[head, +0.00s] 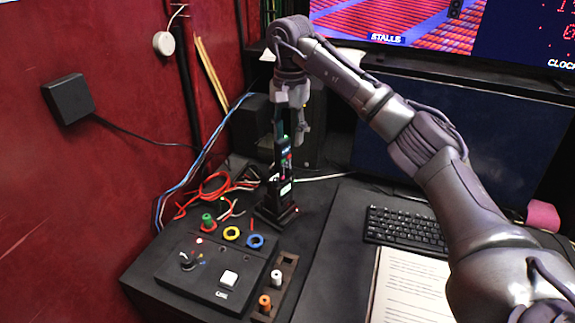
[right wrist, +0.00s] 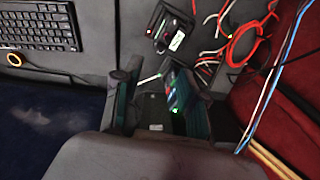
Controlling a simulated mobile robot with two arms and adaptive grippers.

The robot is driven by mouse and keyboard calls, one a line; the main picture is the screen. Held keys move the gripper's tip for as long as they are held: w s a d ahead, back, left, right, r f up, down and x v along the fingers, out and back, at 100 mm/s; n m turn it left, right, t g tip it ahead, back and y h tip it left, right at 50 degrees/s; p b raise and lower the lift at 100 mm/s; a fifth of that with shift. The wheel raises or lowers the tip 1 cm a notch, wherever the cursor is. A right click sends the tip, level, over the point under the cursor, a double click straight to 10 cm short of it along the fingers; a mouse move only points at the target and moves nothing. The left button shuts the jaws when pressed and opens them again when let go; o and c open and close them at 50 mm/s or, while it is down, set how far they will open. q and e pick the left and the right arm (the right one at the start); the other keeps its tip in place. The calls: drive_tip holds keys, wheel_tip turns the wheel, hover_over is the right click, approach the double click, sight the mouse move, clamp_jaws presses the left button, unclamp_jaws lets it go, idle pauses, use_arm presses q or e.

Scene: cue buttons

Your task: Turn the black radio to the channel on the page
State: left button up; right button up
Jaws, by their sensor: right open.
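The black radio (head: 284,168) stands upright at the back left of the desk, with small green and red lights on its face. My right gripper (head: 291,135) hangs over its upper part, fingers pointing down. In the right wrist view my right gripper (right wrist: 153,88) is open, and the lit black radio (right wrist: 178,92) shows near one finger. I cannot tell whether they touch. The page (head: 408,288) lies on the desk in front of the keyboard, its print too small to read. My left gripper is not in view.
A black button box (head: 215,275) with a knob and white button sits at the front left. Red and blue cables (head: 207,190) lie loose behind it. A keyboard (head: 405,228) is at the right, below a dark monitor (head: 465,130). A red wall bounds the left.

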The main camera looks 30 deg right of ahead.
hover_over(288, 169)
wheel_tip(288, 169, down, 4)
drive_tip(key=shift+s+f+p, duration=0.1)
drive_tip(key=shift+p, duration=0.3)
wheel_tip(288, 169, down, 5)
drive_tip(key=shift+f+p, duration=0.15)
drive_tip(key=shift+p, duration=0.45)
drive_tip(key=shift+f, duration=0.45)
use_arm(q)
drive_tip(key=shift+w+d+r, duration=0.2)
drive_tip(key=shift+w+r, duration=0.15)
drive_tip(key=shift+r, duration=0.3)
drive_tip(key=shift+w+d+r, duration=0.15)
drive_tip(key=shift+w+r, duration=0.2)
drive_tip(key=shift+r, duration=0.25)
use_arm(e)
clamp_jaws()
